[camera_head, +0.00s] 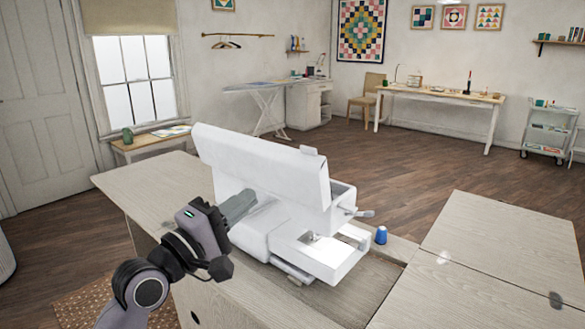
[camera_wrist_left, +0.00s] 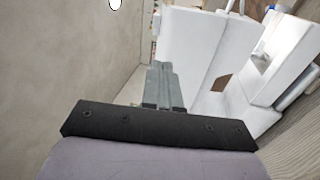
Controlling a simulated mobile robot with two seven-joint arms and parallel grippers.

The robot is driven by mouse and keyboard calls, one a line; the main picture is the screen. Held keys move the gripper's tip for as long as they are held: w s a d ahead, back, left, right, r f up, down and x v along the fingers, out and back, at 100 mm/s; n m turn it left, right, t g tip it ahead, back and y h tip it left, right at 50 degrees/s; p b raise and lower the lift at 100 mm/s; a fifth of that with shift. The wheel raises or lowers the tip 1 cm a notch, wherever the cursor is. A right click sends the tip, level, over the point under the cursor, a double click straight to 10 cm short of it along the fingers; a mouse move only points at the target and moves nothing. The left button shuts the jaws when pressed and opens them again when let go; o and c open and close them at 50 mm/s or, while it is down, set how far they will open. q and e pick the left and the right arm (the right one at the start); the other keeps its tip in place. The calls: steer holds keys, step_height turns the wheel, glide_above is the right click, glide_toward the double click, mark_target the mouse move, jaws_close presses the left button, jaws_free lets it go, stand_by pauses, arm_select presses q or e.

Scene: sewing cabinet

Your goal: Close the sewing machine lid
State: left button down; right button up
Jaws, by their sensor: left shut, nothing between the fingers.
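The white sewing machine (camera_head: 300,240) stands in an opening of the pale wood cabinet. Its long white lid (camera_head: 265,165) is raised, standing up along the machine's top. My left gripper (camera_head: 245,203) has its fingers together, empty, just in front of the lid's lower left part. In the left wrist view the grey fingers (camera_wrist_left: 165,82) point at the white lid (camera_wrist_left: 190,45), with the machine's body (camera_wrist_left: 285,45) to the right. I cannot tell whether the fingertips touch the lid. My right gripper is not in view.
A blue thread spool (camera_head: 381,235) stands right of the machine. The cabinet top (camera_head: 155,190) is bare at left, and folded-out panels (camera_head: 500,240) lie clear at right. A side table (camera_head: 150,142), ironing board (camera_head: 262,88) and long table (camera_head: 440,95) stand farther back.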

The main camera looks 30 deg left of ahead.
arm_select(q)
steer(key=p, duration=0.3)
glide_toward(306, 150)
steer(key=x, duration=0.6)
steer(key=shift+w+r, duration=0.15)
steer(key=shift+w, duration=0.25)
steer(key=shift+h, duration=0.4)
